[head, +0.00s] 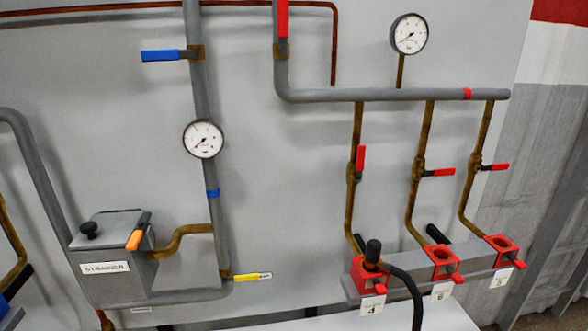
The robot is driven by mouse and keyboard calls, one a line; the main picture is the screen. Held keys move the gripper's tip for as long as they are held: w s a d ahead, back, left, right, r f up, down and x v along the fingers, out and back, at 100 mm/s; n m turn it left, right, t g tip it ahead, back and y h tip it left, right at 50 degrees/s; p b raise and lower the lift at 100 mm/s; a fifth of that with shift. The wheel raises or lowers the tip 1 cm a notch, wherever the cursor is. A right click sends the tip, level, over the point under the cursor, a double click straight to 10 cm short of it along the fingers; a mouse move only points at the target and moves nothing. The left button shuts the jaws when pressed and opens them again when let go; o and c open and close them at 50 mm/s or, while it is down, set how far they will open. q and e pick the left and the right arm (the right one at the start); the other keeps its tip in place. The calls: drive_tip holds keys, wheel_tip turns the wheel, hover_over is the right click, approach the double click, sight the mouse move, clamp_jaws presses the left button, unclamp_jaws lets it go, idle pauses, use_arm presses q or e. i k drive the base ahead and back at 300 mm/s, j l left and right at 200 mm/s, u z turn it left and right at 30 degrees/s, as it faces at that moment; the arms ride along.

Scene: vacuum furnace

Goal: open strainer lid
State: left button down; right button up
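The strainer (108,268) is a grey box at the lower left of the head view, with a white label reading "STRAINER" (105,268) on its front. Its grey lid (108,225) lies flat on top and looks closed. A round black knob (89,229) stands at the lid's left side. An orange-tipped black handle (138,236) sits at the lid's right front edge. Neither of my grippers shows in this view, so nothing of mine is seen touching the strainer.
A brass pipe (180,238) joins the strainer's right side to a grey vertical pipe with a gauge (203,139). A yellow-handled valve (247,277) is at lower right of the strainer. Red clamps (442,260) line a rail at right; a black hose (408,285) runs from one.

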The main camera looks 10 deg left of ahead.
sight(113, 229)
drive_tip(key=u, duration=1.55)
